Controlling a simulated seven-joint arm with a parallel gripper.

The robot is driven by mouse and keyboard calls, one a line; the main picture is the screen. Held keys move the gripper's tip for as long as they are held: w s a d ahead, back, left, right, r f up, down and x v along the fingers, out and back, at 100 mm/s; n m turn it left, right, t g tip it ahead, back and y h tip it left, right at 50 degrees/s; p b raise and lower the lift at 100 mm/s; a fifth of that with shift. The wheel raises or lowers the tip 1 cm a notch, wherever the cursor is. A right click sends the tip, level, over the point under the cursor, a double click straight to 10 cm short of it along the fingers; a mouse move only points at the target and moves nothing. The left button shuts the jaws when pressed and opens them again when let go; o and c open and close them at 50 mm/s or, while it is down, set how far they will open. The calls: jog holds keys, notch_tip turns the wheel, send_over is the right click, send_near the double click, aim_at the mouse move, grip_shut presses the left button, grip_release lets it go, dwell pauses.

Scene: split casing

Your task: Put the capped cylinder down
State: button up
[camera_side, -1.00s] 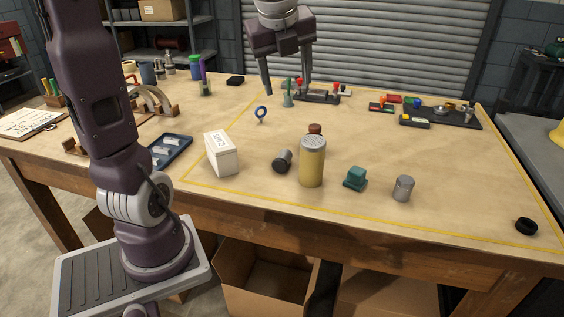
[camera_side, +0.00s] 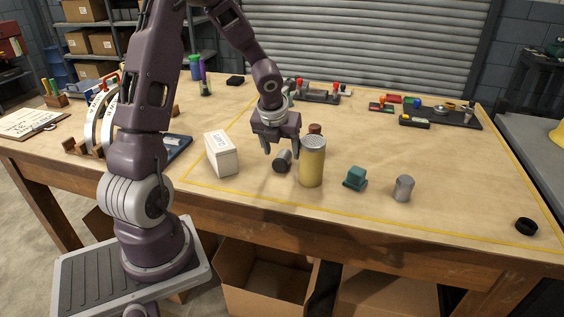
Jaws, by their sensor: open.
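A short dark cylinder with a lighter grey end (camera_side: 281,162) lies on its side on the table; it looks like the capped cylinder. My gripper (camera_side: 281,147) is open above it, pointing down. Its fingers are apart, one at each side of the cylinder's upper part in the picture. Nothing shows held between them, and I cannot tell whether they touch the cylinder.
A yellow canister with a perforated grey lid (camera_side: 312,165) stands close at the right, with a brown piece (camera_side: 315,128) behind it. A white box (camera_side: 222,155) stands at the left. A teal block (camera_side: 355,179) and grey cylinder (camera_side: 403,188) stand further right.

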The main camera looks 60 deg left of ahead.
aim_at(281, 157)
jog(key=x, duration=0.5)
jog(key=shift+a+f, duration=0.25)
jog(key=shift+a, duration=0.1)
jog(key=shift+s, duration=0.1)
grip_shut()
